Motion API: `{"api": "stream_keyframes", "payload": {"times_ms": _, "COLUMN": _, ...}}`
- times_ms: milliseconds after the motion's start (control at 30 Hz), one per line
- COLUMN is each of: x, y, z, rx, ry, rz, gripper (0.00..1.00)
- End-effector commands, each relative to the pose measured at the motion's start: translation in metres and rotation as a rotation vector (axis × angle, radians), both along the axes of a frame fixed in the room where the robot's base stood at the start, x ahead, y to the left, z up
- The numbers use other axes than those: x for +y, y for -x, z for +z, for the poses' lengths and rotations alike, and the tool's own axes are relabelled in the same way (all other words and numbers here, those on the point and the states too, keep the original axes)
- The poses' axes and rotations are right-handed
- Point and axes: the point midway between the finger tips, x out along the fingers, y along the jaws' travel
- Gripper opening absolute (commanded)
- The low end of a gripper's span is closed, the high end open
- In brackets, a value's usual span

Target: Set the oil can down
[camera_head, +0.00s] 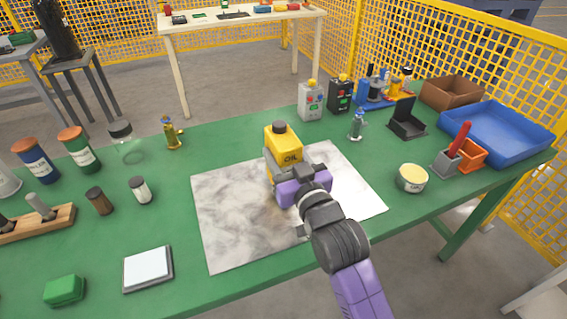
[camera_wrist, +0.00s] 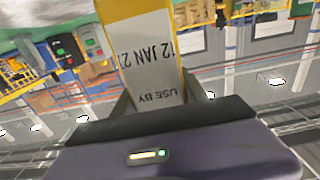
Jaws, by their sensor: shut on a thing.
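The oil can (camera_head: 283,146) is a yellow box-shaped can with a dark cap and the word OIL on its side. It is upright over the grey-white marbled sheet (camera_head: 230,215) on the green table. I cannot tell whether its base touches the sheet. My gripper (camera_head: 290,180) is shut on the can from the near side. In the wrist view the can (camera_wrist: 148,55) shows a white label reading USE BY 12 JAN 27 between the fingers. The can's lower part is hidden behind my purple gripper in the head view.
Bare sheet lies left and right of the can. Left stand jars, small bottles and a brass fitting (camera_head: 171,132). Right stand a round tin (camera_head: 411,178), a small blue-grey fitting (camera_head: 356,125), a blue tray (camera_head: 497,133) and an orange holder (camera_head: 470,155). Two switch boxes (camera_head: 311,101) stand behind.

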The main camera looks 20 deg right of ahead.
Motion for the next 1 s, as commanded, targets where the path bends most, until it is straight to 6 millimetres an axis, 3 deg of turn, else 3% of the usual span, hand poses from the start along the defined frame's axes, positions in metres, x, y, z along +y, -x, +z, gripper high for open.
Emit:
{"api": "stream_keyframes", "payload": {"times_ms": 200, "x": 0.0, "y": 0.0, "z": -0.024, "rx": -0.005, "ry": 0.0, "rz": 0.0, "gripper": 0.0}}
{"api": "stream_keyframes", "payload": {"times_ms": 633, "x": 0.0, "y": 0.0, "z": -0.028, "rx": -0.006, "ry": 0.0, "rz": 0.0, "gripper": 0.0}}
{"api": "stream_keyframes", "payload": {"times_ms": 667, "x": 0.0, "y": 0.0, "z": -0.031, "rx": 0.001, "ry": 0.0, "rz": 0.0, "gripper": 0.53}}
{"api": "stream_keyframes", "payload": {"times_ms": 700, "x": 0.0, "y": 0.0, "z": -0.03, "rx": 0.001, "ry": 0.0, "rz": 0.0, "gripper": 0.61}}
{"api": "stream_keyframes", "payload": {"times_ms": 767, "x": 0.0, "y": 0.0, "z": -0.03, "rx": 0.001, "ry": 0.0, "rz": 0.0, "gripper": 0.72}}
{"api": "stream_keyframes", "payload": {"times_ms": 1000, "x": 0.0, "y": 0.0, "z": -0.03, "rx": 0.001, "ry": 0.0, "rz": 0.0, "gripper": 0.73}}
